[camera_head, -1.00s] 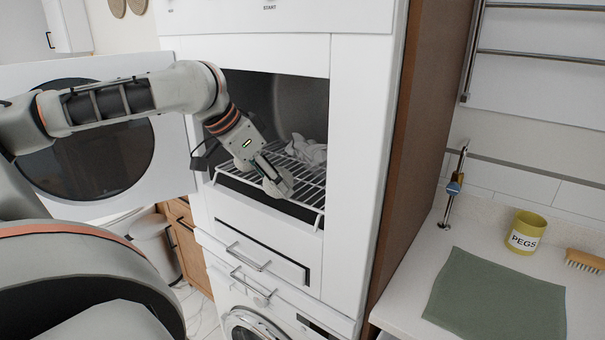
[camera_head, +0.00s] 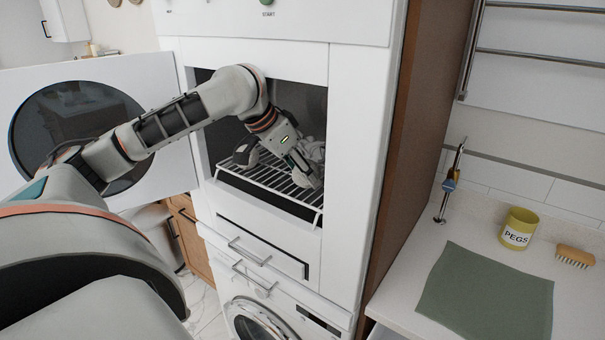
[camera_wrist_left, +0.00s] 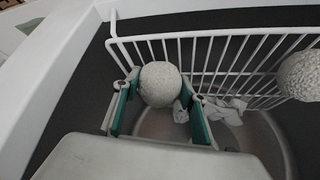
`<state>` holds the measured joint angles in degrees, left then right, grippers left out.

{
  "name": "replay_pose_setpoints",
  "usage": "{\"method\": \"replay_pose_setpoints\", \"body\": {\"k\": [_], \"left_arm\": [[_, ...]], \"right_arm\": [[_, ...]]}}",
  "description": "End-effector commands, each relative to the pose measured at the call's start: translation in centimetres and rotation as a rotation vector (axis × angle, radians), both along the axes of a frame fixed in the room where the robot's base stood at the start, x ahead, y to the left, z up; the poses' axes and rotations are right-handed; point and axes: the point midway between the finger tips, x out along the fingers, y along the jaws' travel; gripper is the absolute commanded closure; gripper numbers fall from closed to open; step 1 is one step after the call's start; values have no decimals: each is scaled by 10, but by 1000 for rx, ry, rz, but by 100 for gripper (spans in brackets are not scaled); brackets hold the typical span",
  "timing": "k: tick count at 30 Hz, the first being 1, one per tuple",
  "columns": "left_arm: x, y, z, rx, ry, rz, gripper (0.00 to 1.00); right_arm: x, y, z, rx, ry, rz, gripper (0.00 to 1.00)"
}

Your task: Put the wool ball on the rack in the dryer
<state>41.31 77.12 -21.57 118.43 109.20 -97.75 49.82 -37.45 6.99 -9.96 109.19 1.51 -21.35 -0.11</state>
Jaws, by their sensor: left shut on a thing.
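My left gripper (camera_head: 303,172) reaches into the open dryer (camera_head: 343,150), over the right part of the white wire rack (camera_head: 250,178). In the left wrist view it is shut on a pale, rough wool ball (camera_wrist_left: 160,82), held between the two fingers. The rack (camera_wrist_left: 215,62) shows close beside this ball; I cannot tell whether the ball touches it. A second similar ball (camera_wrist_left: 302,75) is at the right edge of the wrist view. My right gripper is not in view.
A crumpled white cloth (camera_head: 313,150) is in the dryer. The dryer door (camera_head: 165,130) stands open to the left. A washer (camera_head: 262,318) is below. On the right counter are a pegs pot (camera_head: 518,232), a brush (camera_head: 575,256) and a green cloth (camera_head: 487,290).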

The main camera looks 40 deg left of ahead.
Motion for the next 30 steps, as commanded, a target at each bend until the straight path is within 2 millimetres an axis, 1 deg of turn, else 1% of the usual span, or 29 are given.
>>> {"method": "replay_pose_setpoints", "body": {"k": [1,5,17,18,20,30], "left_arm": [[-2,2,-7,3,6,2,76],[-2,2,-14,3,5,3,76],[-2,2,-16,2,3,2,76],[-2,2,-17,2,3,2,56],[-2,2,-17,2,3,2,41],[-2,1,-16,2,2,2,41]], "right_arm": [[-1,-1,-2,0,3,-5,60],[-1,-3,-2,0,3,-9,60],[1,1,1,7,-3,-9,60],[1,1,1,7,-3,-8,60],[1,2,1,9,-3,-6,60],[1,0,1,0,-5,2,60]]}}
